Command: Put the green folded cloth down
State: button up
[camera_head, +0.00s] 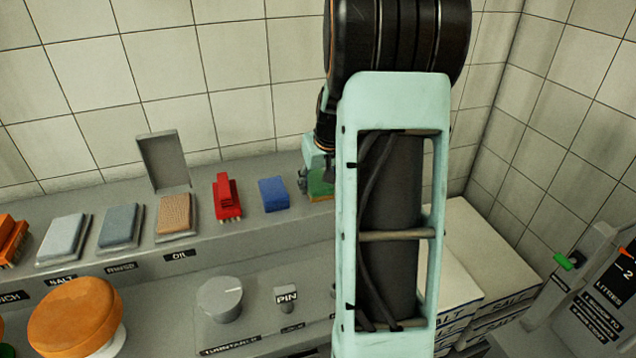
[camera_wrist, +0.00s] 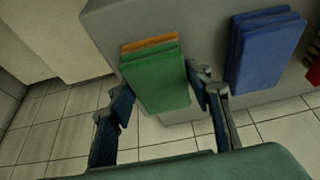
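The green folded cloth (camera_wrist: 158,82) lies between the two fingers of my gripper (camera_wrist: 160,88) in the wrist view. The fingers slant inward and meet its left and right edges. An orange layer (camera_wrist: 150,42) shows at its far edge; I cannot tell whether it is a separate cloth under it. In the head view the green cloth (camera_head: 320,186) is small and partly hidden behind my arm, at the grey ledge. Whether it rests on the ledge or hangs just above it is unclear.
A blue folded cloth (camera_head: 273,194) lies just left of the green one on the ledge (camera_head: 262,232), with a red brush (camera_head: 227,197) beyond it. Trays (camera_head: 176,216) stand further left. White sacks (camera_head: 470,250) are stacked at right.

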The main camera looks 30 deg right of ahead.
jog(key=o, duration=0.3)
jog(key=shift+r+p, duration=0.3)
jog(key=shift+p, duration=0.05)
jog(key=v, duration=1.1)
jog(key=shift+s+r+b, duration=0.2)
jog(key=shift+r+b, duration=0.15)
